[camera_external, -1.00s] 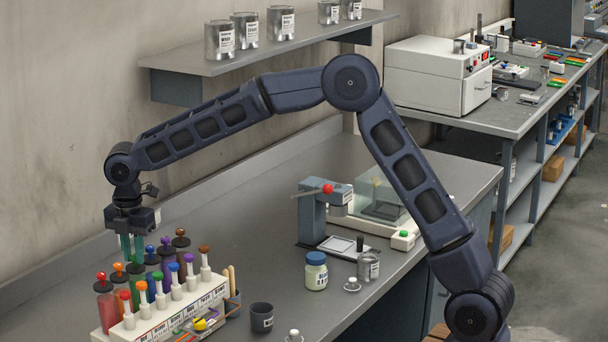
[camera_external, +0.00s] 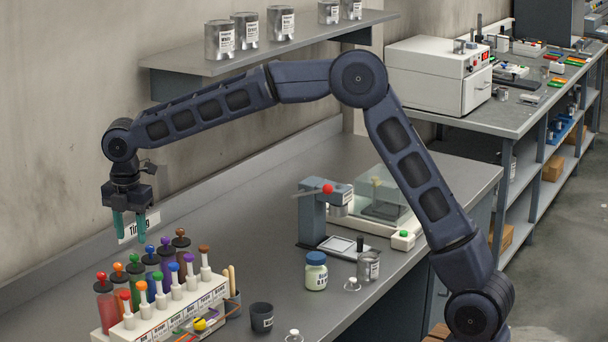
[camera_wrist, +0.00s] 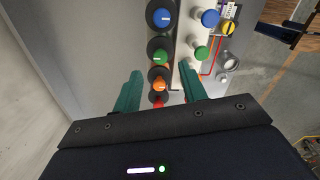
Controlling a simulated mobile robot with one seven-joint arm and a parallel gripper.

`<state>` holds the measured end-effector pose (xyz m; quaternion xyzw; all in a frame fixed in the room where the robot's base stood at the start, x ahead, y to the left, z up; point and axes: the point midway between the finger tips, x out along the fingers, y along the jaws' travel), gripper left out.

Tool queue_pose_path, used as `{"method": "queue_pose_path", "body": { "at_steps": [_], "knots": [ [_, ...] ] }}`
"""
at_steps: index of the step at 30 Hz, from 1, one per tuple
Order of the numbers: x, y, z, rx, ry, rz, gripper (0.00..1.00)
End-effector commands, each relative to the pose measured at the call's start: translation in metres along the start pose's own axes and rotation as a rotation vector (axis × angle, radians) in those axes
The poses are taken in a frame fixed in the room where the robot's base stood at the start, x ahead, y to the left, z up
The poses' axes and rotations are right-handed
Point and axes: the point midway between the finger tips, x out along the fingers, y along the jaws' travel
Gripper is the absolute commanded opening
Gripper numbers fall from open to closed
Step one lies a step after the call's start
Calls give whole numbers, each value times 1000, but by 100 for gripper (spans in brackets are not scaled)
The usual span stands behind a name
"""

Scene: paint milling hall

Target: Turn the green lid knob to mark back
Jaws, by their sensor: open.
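The green lid knob (camera_external: 135,257) tops a bottle in the back row of colored bottles, between an orange knob (camera_external: 117,268) and a blue one (camera_external: 150,249). In the wrist view the green knob (camera_wrist: 158,51) is round with a small pale mark; which way it points is hard to tell. My gripper (camera_external: 129,229) has teal fingers, apart and empty, pointing down above the row and clear of the knobs. In the wrist view my gripper (camera_wrist: 160,69) has its fingers on either side of the row, with the orange knob (camera_wrist: 159,77) between them in the picture.
A white rack (camera_external: 170,322) with several color-capped droppers stands close in front of the bottles. A dark cup (camera_external: 262,317) and a blue-lidded jar (camera_external: 316,271) stand to the right. A sign (camera_external: 137,229) stands behind the row. A shelf (camera_external: 270,53) with cans hangs above.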

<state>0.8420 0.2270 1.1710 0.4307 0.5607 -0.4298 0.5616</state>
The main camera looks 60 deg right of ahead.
Motion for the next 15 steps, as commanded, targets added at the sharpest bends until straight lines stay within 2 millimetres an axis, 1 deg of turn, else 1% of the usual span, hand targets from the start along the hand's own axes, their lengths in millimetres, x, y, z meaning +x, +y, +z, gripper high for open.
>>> {"method": "queue_pose_path", "body": {
  "at_steps": [1,6,10,15],
  "knots": [
    [-10,0,0,1,0,1,42],
    [-36,0,0,1,1,1,42],
    [-48,0,0,1,0,0,42],
    [-54,0,0,1,0,-1,42]
  ]
}}
